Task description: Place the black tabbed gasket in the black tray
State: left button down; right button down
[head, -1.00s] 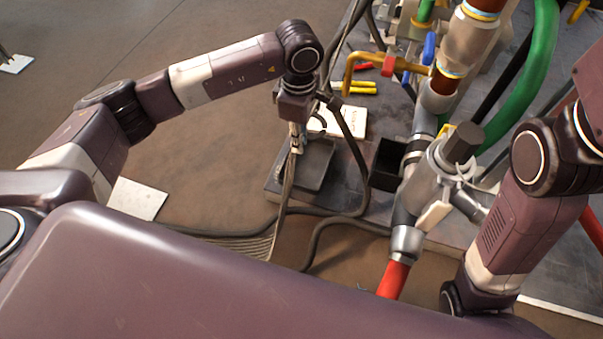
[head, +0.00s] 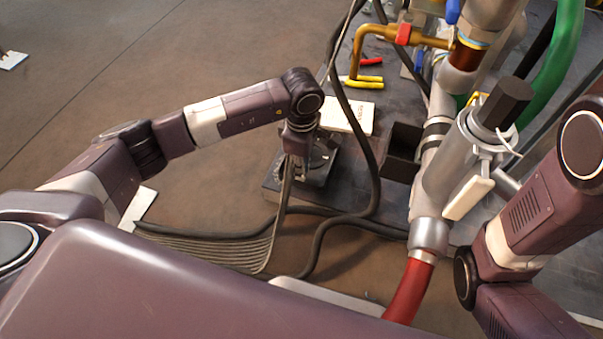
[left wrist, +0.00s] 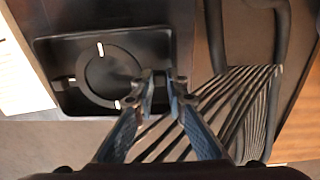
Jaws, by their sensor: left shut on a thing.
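The black tabbed gasket (left wrist: 90,88) is a dark flat ring with small tabs and white marks, seen in the left wrist view over the black tray (left wrist: 45,50). My left gripper (left wrist: 165,88) is shut on the gasket's right side, at the tray's right part. In the head view, my left gripper (head: 299,158) points down over the shallow black tray (head: 316,181), and the gasket is mostly lost against it. I cannot tell whether the gasket touches the tray floor. My right gripper is out of view; only part of that arm shows.
A dark open box (head: 402,152) stands right of the tray, and a white booklet (head: 348,115) lies behind it. A black hose (head: 362,150) runs close by the tray. Pipes and a grey valve body (head: 452,165) crowd the right. Ribbed cables (head: 215,250) lie in front.

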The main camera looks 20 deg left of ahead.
pick_arm(q)
jog(key=shift+s+f, duration=0.15)
jog(key=shift+f, duration=0.25)
jog(key=shift+a+f, duration=0.15)
jog(key=shift+f, duration=0.4)
jog(key=shift+f+b, duration=0.1)
jog(key=shift+b, duration=0.3)
jog(key=c, duration=2.3)
grip_release()
jog(key=shift+f, duration=0.35)
jog(key=shift+o, duration=1.8)
jog(key=shift+r, duration=0.25)
jog(key=shift+r, duration=0.15)
